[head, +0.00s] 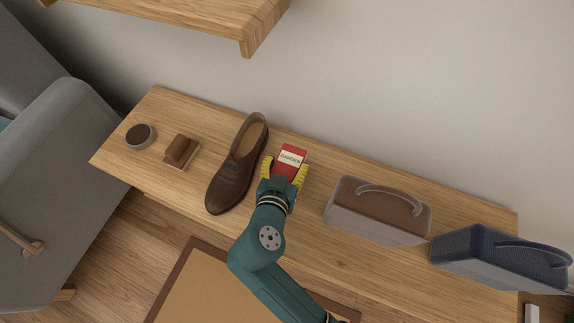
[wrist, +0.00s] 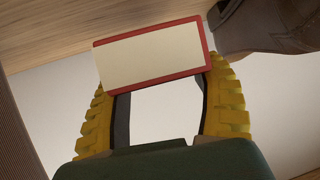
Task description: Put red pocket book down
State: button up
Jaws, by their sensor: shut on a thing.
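The red pocket book (head: 290,160) is a small red block with a white label, in the middle of the wooden counter in the head view. My gripper (head: 285,172) has yellow fingers on both sides of it and is shut on it. In the wrist view the book (wrist: 152,58) shows a cream face with a red border, held between the yellow fingertips (wrist: 158,98). The head view looks down from above, so I cannot tell whether the book touches the counter.
A brown shoe (head: 236,170) stands close to the left of my gripper. A brown-topped case (head: 378,212) and a dark blue case (head: 495,257) stand on the right. A wooden shelf (head: 190,12) hangs above.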

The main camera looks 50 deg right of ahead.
aim_at(286, 172)
jog(key=shift+f+b, duration=0.45)
jog(key=shift+f, duration=1.15)
jog(key=shift+f, duration=0.2)
jog(key=o, duration=1.2)
jog(key=shift+o, duration=0.2)
